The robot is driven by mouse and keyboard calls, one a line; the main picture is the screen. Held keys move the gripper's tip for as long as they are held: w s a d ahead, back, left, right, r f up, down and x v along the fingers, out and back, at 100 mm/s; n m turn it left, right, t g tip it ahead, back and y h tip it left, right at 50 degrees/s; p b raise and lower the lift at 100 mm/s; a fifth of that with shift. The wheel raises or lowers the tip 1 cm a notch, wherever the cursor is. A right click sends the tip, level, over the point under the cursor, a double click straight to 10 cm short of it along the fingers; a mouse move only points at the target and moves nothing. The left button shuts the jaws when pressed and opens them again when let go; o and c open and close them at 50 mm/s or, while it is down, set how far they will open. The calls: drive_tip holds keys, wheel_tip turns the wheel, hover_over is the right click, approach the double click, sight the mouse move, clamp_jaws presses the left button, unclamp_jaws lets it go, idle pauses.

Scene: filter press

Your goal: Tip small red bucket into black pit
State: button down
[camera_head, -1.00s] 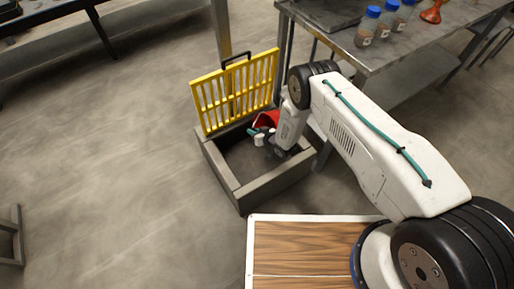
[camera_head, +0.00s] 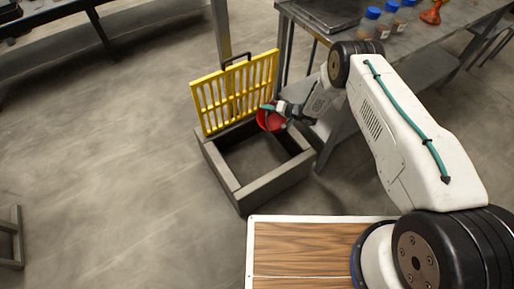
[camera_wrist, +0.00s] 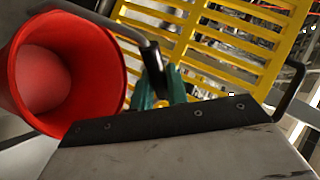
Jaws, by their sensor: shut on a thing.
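The small red bucket (camera_head: 270,119) hangs in my gripper (camera_head: 281,108) above the back right part of the pit (camera_head: 252,158). The green fingertips of my gripper (camera_wrist: 165,88) are beside the bucket, at a dark handle bar. Their exact contact is partly hidden by the dark wrist edge.
A yellow grating (camera_head: 236,90) with a black handle stands raised along the pit's back edge. A metal table (camera_head: 345,50) at the upper right holds blue-capped jars (camera_head: 388,18) and an orange-red flask (camera_head: 431,13). Floor left of the pit is clear.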

drive_tip(key=shift+w+d+r+m+g+y+b, duration=0.2)
drive_tip(key=shift+w+d+r+m+y, duration=0.35)
drive_tip(key=shift+w+d, duration=0.6)
drive_tip(key=shift+w+d+r+m+g+y+b, duration=0.2)
drive_tip(key=shift+w+d+r+m+y, duration=0.15)
drive_tip(key=shift+w+d+m, duration=0.75)
drive_tip(key=shift+w+d+r+m+g+y+b, duration=0.2)
drive_tip(key=shift+w+d+r+m+y, duration=0.25)
drive_tip(key=shift+w+d, duration=0.75)
